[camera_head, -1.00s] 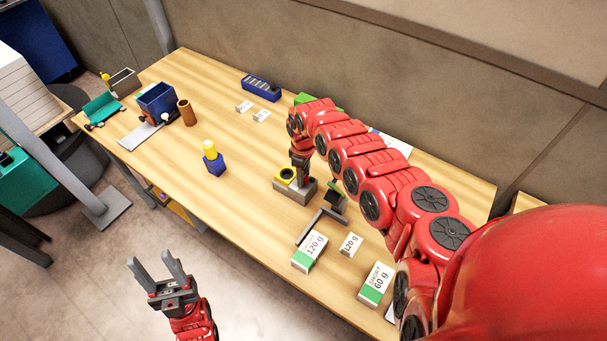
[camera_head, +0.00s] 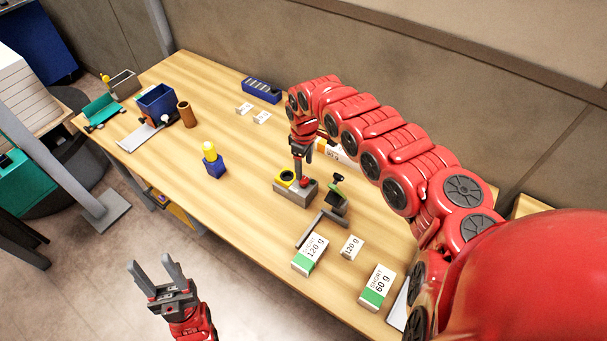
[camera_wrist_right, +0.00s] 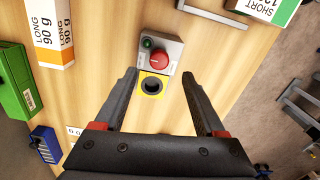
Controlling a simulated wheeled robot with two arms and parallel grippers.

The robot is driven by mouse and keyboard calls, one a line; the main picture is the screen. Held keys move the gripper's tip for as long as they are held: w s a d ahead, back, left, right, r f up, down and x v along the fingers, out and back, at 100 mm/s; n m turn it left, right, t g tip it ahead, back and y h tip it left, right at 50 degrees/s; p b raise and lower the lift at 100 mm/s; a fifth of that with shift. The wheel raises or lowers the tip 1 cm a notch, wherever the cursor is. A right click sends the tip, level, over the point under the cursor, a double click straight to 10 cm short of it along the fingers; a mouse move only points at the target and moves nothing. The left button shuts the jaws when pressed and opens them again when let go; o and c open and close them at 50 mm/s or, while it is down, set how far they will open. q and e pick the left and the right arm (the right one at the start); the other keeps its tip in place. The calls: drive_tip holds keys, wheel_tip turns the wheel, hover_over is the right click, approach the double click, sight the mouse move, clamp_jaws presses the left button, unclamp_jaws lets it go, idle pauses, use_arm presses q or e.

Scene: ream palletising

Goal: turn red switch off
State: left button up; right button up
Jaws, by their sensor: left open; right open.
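The red switch (camera_wrist_right: 159,61) is a round red knob on a grey box (camera_wrist_right: 172,48), with a small green button (camera_wrist_right: 147,43) beside it. A yellow plate with a black ring (camera_wrist_right: 151,85) is at the box's near end in the right wrist view. In the head view the red switch (camera_head: 304,182) shows on the box on the table. My right gripper (camera_wrist_right: 158,75) is open and empty, pointing down over the box; the knob shows just past the gap between its fingertips. My left gripper (camera_head: 167,276) is open and empty, off the table's front edge.
A dark device with a green top (camera_head: 338,191) stands right of the box, near a grey bracket (camera_head: 310,228). Ream packs (camera_head: 377,286) lie at the front right. A blue-and-yellow object (camera_head: 213,162) stands to the left, with bare table around it.

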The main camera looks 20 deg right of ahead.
sight(304, 179)
wheel_tip(304, 179, up, 11)
drive_tip(key=b, duration=0.3)
drive_tip(key=shift+r, duration=0.2)
drive_tip(key=shift+w, duration=0.1)
